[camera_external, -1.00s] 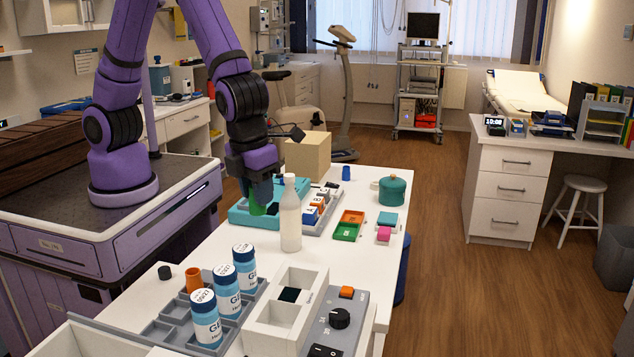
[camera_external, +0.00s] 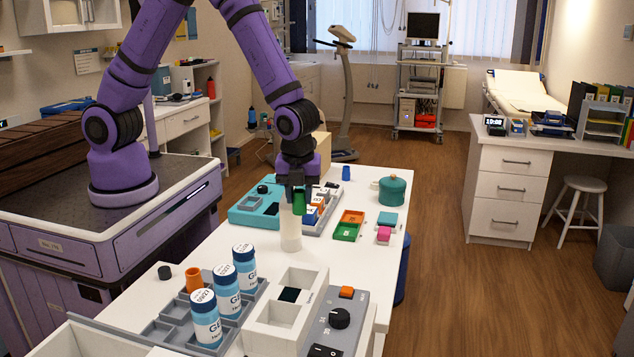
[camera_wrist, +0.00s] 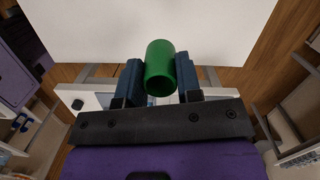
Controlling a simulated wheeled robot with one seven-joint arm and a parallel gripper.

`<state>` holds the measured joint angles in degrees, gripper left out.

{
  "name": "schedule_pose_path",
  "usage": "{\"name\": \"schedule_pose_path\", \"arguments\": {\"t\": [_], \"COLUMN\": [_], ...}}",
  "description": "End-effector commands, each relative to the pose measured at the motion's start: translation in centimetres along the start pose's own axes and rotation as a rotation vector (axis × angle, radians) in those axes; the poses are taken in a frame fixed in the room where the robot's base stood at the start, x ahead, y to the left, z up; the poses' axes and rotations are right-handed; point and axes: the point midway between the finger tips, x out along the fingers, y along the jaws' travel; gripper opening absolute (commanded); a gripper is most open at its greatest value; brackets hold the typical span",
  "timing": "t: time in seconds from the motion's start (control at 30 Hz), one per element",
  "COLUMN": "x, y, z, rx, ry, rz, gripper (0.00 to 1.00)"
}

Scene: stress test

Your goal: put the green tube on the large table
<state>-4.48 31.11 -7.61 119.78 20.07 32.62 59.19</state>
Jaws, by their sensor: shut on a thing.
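The green tube (camera_external: 299,203) is a short green cylinder held between the two dark fingers of my gripper (camera_external: 298,199). In the wrist view the tube (camera_wrist: 161,68) sits between the blue-grey fingertips of my gripper (camera_wrist: 161,80), its open end towards the camera. In the external view the tube shows in front of the upper part of a white bottle (camera_external: 290,232), whose neck is hidden. The long white table (camera_external: 345,266) lies below in the external view. The wrist view has a bare white surface (camera_wrist: 150,30) beyond the fingers; I cannot tell which surface it is.
A teal tray (camera_external: 243,217) and a grey rack (camera_external: 325,222) stand behind the bottle. Blue-labelled bottles (camera_external: 227,287) and a control box (camera_external: 335,325) crowd the front.

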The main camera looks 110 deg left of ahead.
Motion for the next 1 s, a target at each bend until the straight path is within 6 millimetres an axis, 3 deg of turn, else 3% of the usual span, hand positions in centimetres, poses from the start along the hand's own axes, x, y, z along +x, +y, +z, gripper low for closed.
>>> {"name": "schedule_pose_path", "arguments": {"t": [0.1,0.23,0.57,0.9,1.0], "x": [2.7,5.0,6.5,11.4,12.0], "y": [0.1,0.1,0.0,0.0,0.0], "z": [-0.4,-0.6,-0.8,-1.4,-1.5], "rx": [0.003,0.002,0.001,0.003,0.002], "ry": [-0.001,-0.001,0.000,-0.001,0.000], "rz": [0.003,0.003,-0.001,0.001,-0.001], "gripper": [0.10,0.10,0.10,0.10,0.10]}}
